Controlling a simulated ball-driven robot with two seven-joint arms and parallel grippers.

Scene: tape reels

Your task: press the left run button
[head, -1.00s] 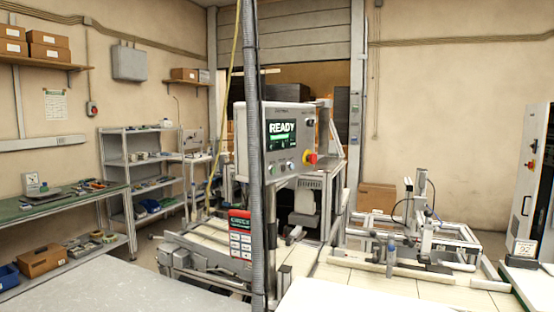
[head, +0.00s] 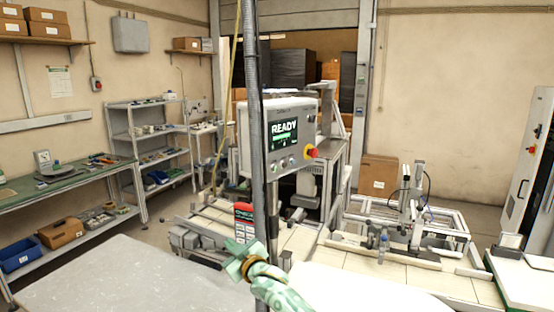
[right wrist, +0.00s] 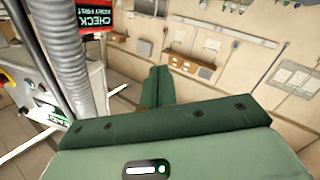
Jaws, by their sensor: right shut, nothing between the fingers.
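A grey control box (head: 283,120) with a lit READY screen (head: 284,133) stands behind a dark vertical pole. A row of small buttons (head: 283,164) runs under the screen; I cannot read which is the left run button. A red stop knob (head: 312,152) on a yellow base sits at the box's right. My green right gripper (head: 234,258) is shut and empty, below and left of the box, apart from the buttons. In the right wrist view its closed fingers (right wrist: 158,88) point away from the box (right wrist: 40,95), at the left edge. My left gripper is not in view.
A dark ribbed pole (head: 255,110) stands close in front of the box and shows large in the right wrist view (right wrist: 68,60). A red-and-white sign (head: 243,213) hangs beside it. Pale worktops (head: 120,275) lie below.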

